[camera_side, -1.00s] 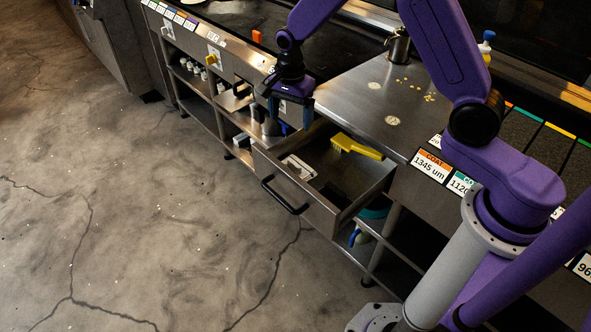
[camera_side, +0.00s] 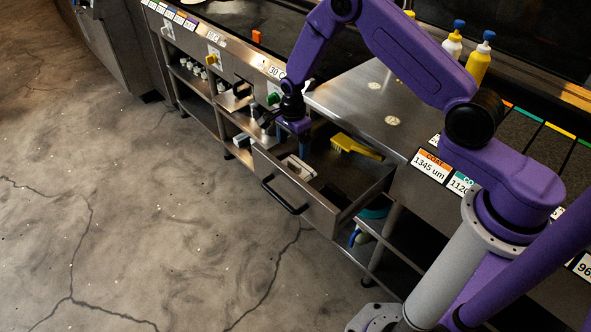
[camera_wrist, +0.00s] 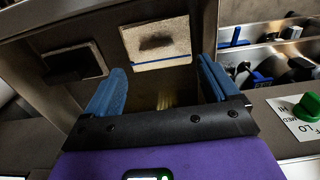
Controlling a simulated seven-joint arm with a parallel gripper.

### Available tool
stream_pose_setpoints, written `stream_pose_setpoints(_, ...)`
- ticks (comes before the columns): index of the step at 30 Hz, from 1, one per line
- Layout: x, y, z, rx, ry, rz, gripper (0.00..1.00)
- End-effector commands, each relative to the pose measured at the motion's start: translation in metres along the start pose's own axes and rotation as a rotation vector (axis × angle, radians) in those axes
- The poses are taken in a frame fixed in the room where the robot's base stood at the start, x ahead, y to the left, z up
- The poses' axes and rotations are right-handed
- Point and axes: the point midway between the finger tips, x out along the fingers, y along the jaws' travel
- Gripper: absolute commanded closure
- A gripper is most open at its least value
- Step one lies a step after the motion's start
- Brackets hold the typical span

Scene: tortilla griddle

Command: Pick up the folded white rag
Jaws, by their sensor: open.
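The folded white rag (camera_wrist: 157,43) lies flat in the open drawer. In the wrist view it is a pale square with a dark stain and a blue stripe, just beyond my fingertips. In the side view a whitish patch in the drawer (camera_side: 299,168) appears to be the rag, partly hidden. My gripper (camera_wrist: 160,68) has two blue fingers, spread apart with nothing between their tips. In the side view my gripper (camera_side: 293,133) is over the back left part of the drawer.
A yellow brush (camera_side: 356,147) lies in the drawer's right part. The drawer front with its black handle (camera_side: 286,196) sticks out. In the wrist view a dark-centred square item (camera_wrist: 74,63) lies left of the rag. A green knob (camera_wrist: 302,97) is at right.

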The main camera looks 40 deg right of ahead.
Motion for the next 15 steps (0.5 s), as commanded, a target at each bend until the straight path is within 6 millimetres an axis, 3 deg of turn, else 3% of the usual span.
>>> stream_pose_setpoints(10,0.026,0.001,-0.002,0.001,0.0,-0.001,0.12)
stream_pose_setpoints(15,0.05,0.006,-0.005,0.0,0.0,0.002,0.12)
